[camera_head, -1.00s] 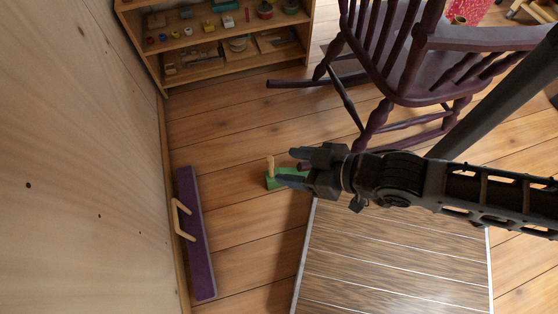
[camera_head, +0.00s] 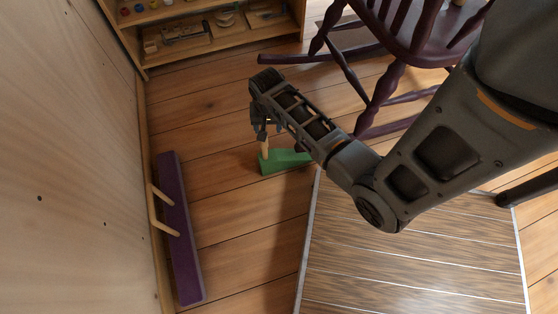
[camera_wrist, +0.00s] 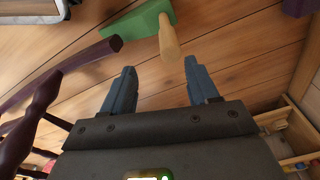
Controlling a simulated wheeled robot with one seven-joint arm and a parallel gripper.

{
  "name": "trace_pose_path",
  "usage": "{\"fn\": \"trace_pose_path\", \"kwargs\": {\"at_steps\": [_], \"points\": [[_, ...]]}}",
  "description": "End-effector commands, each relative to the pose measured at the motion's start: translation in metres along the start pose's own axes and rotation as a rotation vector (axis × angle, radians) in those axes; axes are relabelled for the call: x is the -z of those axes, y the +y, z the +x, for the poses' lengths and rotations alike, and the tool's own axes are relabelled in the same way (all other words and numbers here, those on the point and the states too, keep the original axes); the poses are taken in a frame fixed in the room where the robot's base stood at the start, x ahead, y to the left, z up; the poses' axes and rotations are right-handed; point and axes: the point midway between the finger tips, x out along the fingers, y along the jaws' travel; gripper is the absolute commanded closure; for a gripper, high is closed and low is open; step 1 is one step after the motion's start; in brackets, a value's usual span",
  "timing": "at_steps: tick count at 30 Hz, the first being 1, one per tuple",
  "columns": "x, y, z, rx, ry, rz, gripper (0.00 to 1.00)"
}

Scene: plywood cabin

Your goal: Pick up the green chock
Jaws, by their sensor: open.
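The green chock (camera_head: 284,160) lies on the plank floor in the head view, with an upright pale wooden peg (camera_head: 264,147) at its left end. My arm hides part of its right side. In the wrist view the chock (camera_wrist: 138,24) is at the top, beyond my fingertips, and its peg (camera_wrist: 169,38) points toward the gap between them. My gripper (camera_wrist: 158,78) is open and empty, with its two blue-grey fingers apart. In the head view my gripper (camera_head: 262,132) is above the chock's peg end; its fingertips are hard to make out there.
A purple rocking chair (camera_head: 375,85) stands just behind, its runner reaching toward the chock. A low striped platform (camera_head: 410,260) is at the right front. A shelf (camera_head: 215,30) stands at the back.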

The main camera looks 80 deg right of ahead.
Motion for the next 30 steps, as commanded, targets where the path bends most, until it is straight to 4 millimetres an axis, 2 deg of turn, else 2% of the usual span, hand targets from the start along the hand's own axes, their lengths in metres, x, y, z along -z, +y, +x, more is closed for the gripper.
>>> {"fn": "trace_pose_path", "kwargs": {"at_steps": [1,7,20,30], "points": [[0.005,-0.006,0.011,-0.007,-0.034,0.039,0.41],[0.011,-0.013,0.017,-0.032,-0.114,0.118,0.41],[0.006,-0.013,0.051,-0.035,-0.120,0.121,0.41],[-0.001,-0.015,0.093,-0.035,-0.119,0.120,0.41]]}}
